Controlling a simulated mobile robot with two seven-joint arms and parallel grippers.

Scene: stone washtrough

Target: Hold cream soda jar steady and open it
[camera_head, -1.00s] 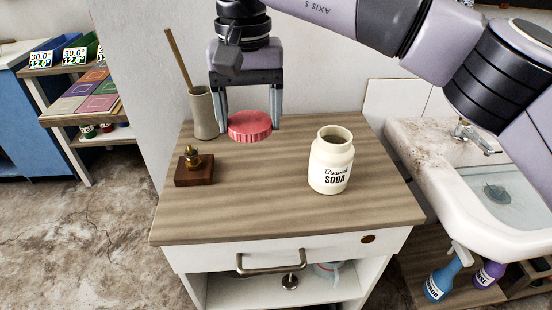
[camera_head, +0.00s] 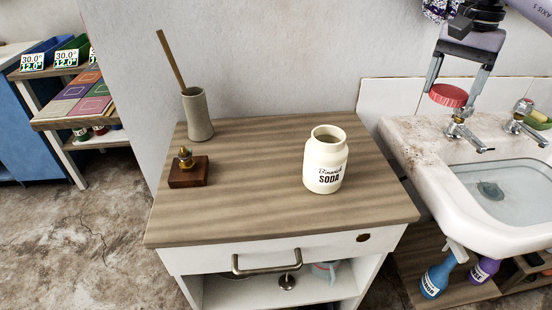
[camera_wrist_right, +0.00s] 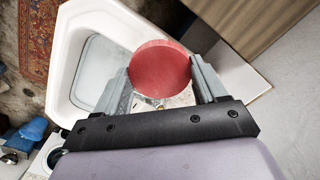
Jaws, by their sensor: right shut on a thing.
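The cream soda jar (camera_head: 325,160) stands upright and open on the wooden top of the cabinet (camera_head: 250,215), right of its middle. My right gripper (camera_head: 453,92) is at the upper right of the head view, apart from the jar. It is shut on the red lid (camera_head: 447,95), holding it in the air in front of the tap and the back of the basin. The right wrist view also shows the red lid (camera_wrist_right: 160,69) between the two fingers, with the white basin beyond. My left gripper is in neither view.
A grey-beige holder (camera_head: 197,114) with a wooden stick and a small brass piece on a dark wooden block (camera_head: 189,173) stand on the cabinet's left. The basin (camera_head: 500,190) with taps (camera_head: 465,133) adjoins on the right. The cabinet top's middle is clear.

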